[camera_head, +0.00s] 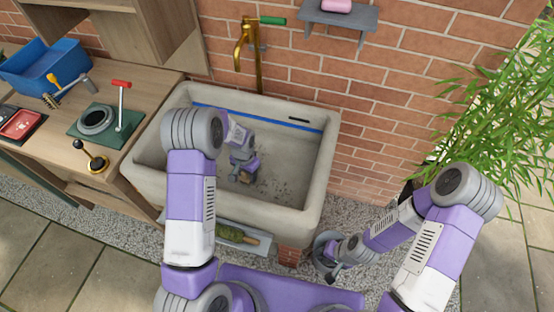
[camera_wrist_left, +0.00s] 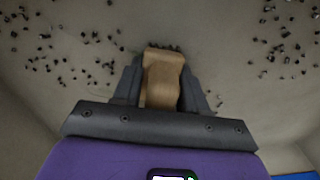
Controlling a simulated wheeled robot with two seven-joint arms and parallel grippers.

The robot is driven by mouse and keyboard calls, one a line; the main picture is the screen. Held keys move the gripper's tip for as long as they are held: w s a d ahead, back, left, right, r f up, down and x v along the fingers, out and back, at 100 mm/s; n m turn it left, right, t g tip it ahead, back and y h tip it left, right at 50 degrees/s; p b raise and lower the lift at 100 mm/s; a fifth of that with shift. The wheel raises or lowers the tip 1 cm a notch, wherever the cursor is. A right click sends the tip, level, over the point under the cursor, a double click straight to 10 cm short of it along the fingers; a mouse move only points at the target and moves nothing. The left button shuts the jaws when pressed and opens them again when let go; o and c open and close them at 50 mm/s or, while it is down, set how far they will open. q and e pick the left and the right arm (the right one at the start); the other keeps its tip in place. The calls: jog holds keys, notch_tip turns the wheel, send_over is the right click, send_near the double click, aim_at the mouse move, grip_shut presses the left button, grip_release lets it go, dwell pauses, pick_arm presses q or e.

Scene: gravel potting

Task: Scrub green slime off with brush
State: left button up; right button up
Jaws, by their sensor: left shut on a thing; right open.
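My left gripper (camera_head: 244,172) is down inside the stone sink (camera_head: 318,165). It is shut on a wooden brush (camera_wrist_left: 163,80), whose tan block also shows small in the head view (camera_head: 246,177). Its bristles are mostly hidden, with a dark fringe at the far end close to the sink surface. Dark specks (camera_wrist_left: 282,47) are scattered over the sink surface on both sides of the brush. I see no clear green slime in the sink.
A brass tap (camera_head: 240,50) with a green handle rises behind the sink. A tray (camera_head: 264,246) with a green, wooden-handled thing (camera_head: 236,234) lies in front. The left bench holds a blue bin (camera_head: 50,62) and tools. Bamboo (camera_head: 500,110) stands at the right.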

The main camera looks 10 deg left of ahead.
pick_arm(q)
jog(key=shift+a, duration=0.45)
jog(key=shift+a+r+p, duration=0.1)
jog(key=shift+r+p, duration=0.2)
jog(key=shift+r, duration=0.05)
jog(key=shift+w+r+p, duration=0.1)
jog(key=shift+r+p, duration=0.2)
jog(key=shift+r, duration=0.65)
jog(key=shift+r+p, duration=0.5)
jog(key=shift+r, duration=0.2)
jog(key=shift+r+p, duration=1.45)
jog(key=shift+r, duration=0.65)
